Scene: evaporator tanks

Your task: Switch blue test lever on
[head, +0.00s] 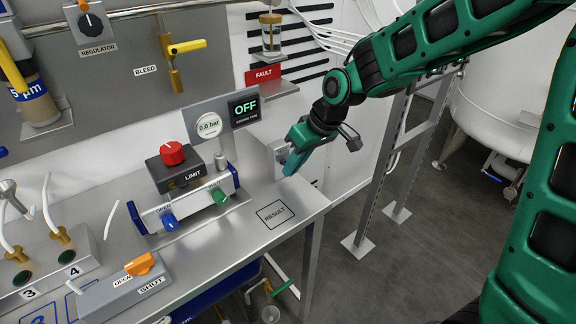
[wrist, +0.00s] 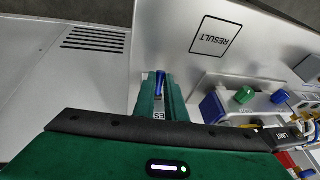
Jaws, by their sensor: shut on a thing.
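The blue test lever (wrist: 161,86) shows in the wrist view as a narrow blue bar between my two green fingers. My gripper (wrist: 161,82) is shut on it. A white label (wrist: 159,115), partly covered by the fingers, shows letters like "ES". In the head view my gripper (head: 293,161) is beyond the far right end of the steel bench, by a light grey box (head: 275,150) on the wall. The fingers hide the lever there. A black display (head: 244,107) reads "OFF" in green, and the round gauge (head: 208,126) beside it reads 0.0 bar.
The steel bench (head: 225,262) carries a blue knob (head: 170,222), a green knob (head: 219,196) and a red knob (head: 172,153) on the LIMIT box, left of my gripper. An orange switch (head: 140,264) is at the front. A metal frame (head: 385,165) stands right.

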